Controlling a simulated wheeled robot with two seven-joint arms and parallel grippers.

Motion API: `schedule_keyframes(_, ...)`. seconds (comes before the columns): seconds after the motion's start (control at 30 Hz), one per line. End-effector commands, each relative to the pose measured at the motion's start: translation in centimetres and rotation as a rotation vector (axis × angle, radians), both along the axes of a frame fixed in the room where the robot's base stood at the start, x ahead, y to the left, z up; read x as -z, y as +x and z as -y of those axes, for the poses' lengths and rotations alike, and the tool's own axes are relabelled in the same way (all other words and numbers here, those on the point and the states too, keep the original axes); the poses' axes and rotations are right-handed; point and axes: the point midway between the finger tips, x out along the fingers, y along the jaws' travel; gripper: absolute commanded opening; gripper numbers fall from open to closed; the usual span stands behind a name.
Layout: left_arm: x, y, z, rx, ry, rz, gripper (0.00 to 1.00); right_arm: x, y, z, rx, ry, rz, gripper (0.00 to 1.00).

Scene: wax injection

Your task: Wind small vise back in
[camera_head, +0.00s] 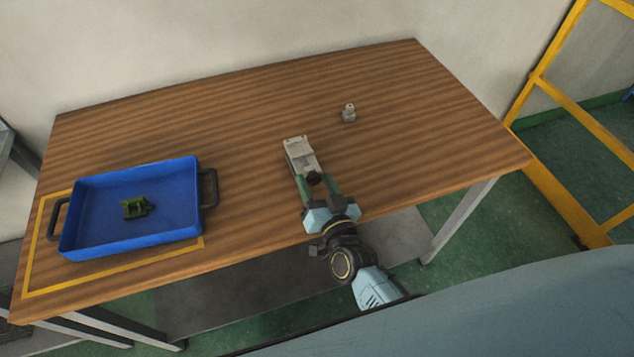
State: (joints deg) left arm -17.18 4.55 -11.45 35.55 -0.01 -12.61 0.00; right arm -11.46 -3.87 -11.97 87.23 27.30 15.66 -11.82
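The small vise (298,149) is a light grey metal block on the wooden table, right of its middle. Its dark round knob (314,178) faces the front edge of the table. My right gripper (314,181) reaches in from the front, with one green finger on each side of the knob. The fingers stand apart; I cannot tell whether they touch the knob or only surround it. The vise's jaws are too small to judge in detail. My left gripper is out of view.
A blue tray (92,246) with dark handles stands at the left, inside a yellow outline, holding a small dark green part (137,207). A small grey metal piece (348,113) stands behind and right of the vise. The table between tray and vise is clear. A yellow frame (560,190) stands at the right.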

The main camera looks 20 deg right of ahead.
Motion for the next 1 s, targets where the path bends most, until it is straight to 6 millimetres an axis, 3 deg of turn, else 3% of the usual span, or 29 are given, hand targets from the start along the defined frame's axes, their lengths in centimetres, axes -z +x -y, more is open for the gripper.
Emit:
schedule_keyframes(0.37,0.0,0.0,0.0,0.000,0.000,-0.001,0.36,0.0,-0.6,0.1,0.001,-0.001,-0.001,0.52)
schedule_keyframes(0.53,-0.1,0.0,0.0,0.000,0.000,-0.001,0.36,0.1,-3.3,0.2,0.001,-0.001,-0.003,0.52)
schedule_keyframes(0.8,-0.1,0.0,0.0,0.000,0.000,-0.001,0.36,0.1,-9.4,0.6,0.000,-0.001,-0.004,0.52)
schedule_keyframes(1.0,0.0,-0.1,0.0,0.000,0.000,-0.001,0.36,0.1,-12.4,0.9,0.000,-0.001,-0.001,0.52)
